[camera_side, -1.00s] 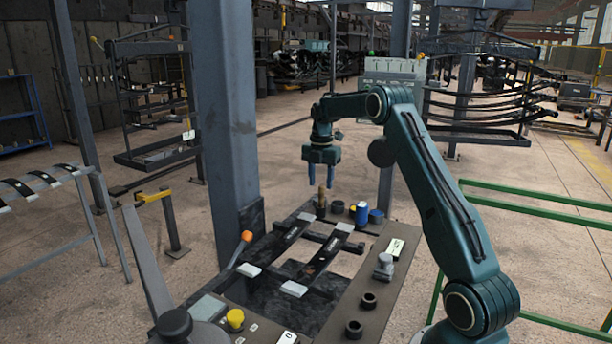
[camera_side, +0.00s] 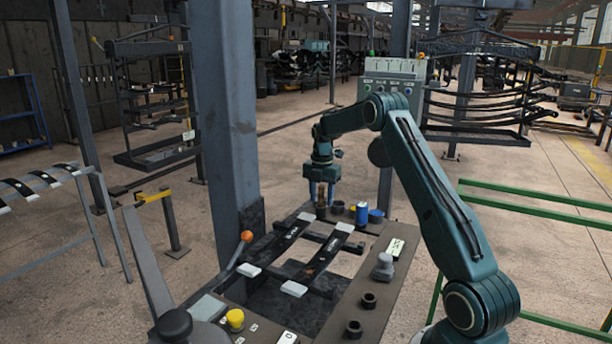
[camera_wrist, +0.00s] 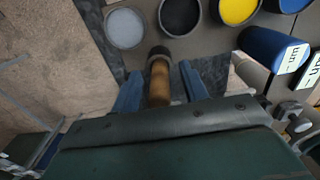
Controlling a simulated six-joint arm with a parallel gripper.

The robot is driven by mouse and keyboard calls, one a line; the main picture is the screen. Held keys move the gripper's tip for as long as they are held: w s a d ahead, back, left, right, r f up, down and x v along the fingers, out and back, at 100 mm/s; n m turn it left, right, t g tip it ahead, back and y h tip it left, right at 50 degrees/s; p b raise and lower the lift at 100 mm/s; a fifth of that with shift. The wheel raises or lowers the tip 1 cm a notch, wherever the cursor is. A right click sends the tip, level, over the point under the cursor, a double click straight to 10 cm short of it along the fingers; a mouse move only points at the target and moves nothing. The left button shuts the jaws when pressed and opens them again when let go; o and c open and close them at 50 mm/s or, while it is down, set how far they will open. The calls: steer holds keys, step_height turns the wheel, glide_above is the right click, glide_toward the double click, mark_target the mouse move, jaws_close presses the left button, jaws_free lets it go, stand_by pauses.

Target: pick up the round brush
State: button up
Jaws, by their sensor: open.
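The round brush (camera_wrist: 160,82) stands upright at the far end of the work table, with a tan wooden handle and a dark lower end. In the side view the brush (camera_side: 321,212) shows partly below and between my fingers. My gripper (camera_side: 321,202) is open and points down over it. In the wrist view my gripper's (camera_wrist: 160,85) two blue fingers are on either side of the handle, with a visible gap on each side. The lower end of the brush is partly hidden in the side view.
Several round pots, including a yellow-filled one (camera_wrist: 238,10), line the table edge. Dark spring leaves (camera_side: 325,252) lie across the rack. A grey steel post (camera_side: 226,130) rises at the left.

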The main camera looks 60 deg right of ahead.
stand_by(0.4)
jaws_close()
steer(key=shift+r, duration=0.2)
step_height(320, 180, up, 20)
steer(key=shift+f, duration=0.2)
stand_by(0.6)
stand_by(0.5)
